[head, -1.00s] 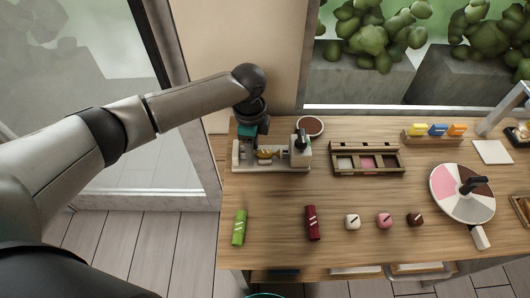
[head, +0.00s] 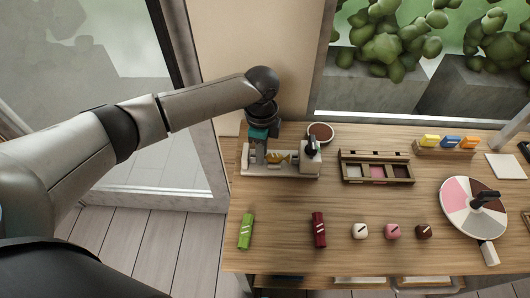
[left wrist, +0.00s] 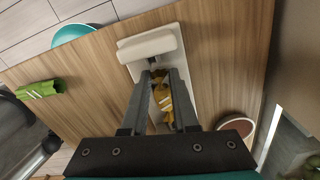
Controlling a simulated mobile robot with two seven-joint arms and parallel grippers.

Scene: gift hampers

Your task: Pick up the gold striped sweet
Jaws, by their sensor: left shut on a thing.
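The gold striped sweet (head: 279,159) lies at the pale stand (head: 284,172) at the table's back left, beside the stand's upright block. It also shows in the left wrist view (left wrist: 163,98), between the two dark fingers. My left gripper (head: 258,157) comes down over the stand and is shut on the sweet; its fingers (left wrist: 160,77) lie along both sides of it. The fingers hide part of the sweet in the head view. My right gripper is not in view.
A round brown dish (head: 320,132) stands close behind the stand. A compartment box (head: 377,178) is to its right. A green bar (head: 246,231), a dark red bar (head: 319,230) and small cubes line the front. A segmented wheel (head: 468,209) stands at right.

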